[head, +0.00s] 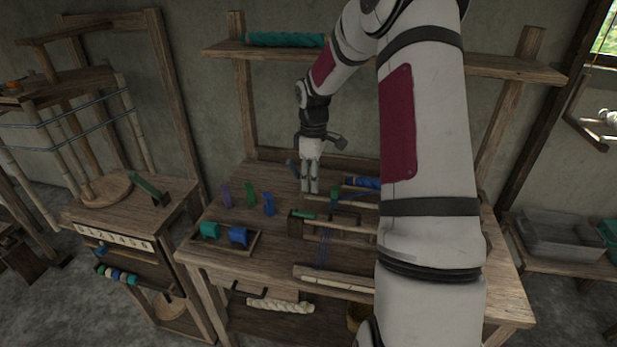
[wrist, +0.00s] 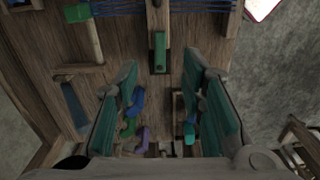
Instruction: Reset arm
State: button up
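My gripper (head: 311,190) hangs from my arm above the back middle of the wooden work table (head: 275,275), pointing down. In the wrist view my gripper (wrist: 160,63) has its two teal-padded fingers well apart, with nothing between them. The table's wood and small coloured pieces show below and beyond the fingers. The arm crosses the head view from the lower right and hides the right part of the table.
Purple (head: 226,195), green (head: 250,194) and blue (head: 269,204) pieces stand left of my gripper. A tray (head: 228,250) holds teal and blue pieces in front. A loom frame (head: 335,234) lies near the middle. A shelf (head: 270,49) runs behind my arm.

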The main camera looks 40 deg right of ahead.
jog(key=s+a+r+m+t+h, duration=0.1)
jog(key=s+a+r, duration=0.2)
jog(key=a+r, duration=0.5)
jog(key=s+a+r+m+t+h, duration=0.1)
jog(key=s+a+r+m, duration=0.1)
jog(key=s+a+r, duration=0.5)
jog(key=s+a+r+m+t+y, duration=0.1)
jog(key=s+a+r+m, duration=0.1)
jog(key=s+a+r, duration=0.2)
jog(key=s+a+r+m+t+y, duration=0.1)
jog(key=s+a+r+m+t, duration=0.1)
jog(key=s+a+r, duration=0.2)
jog(key=s+a, duration=0.3)
jog(key=s, duration=0.3)
jog(key=shift+s+a+r+t, duration=0.15)
jog(key=shift+s+a+t, duration=0.05)
jog(key=shift+s+t, duration=0.15)
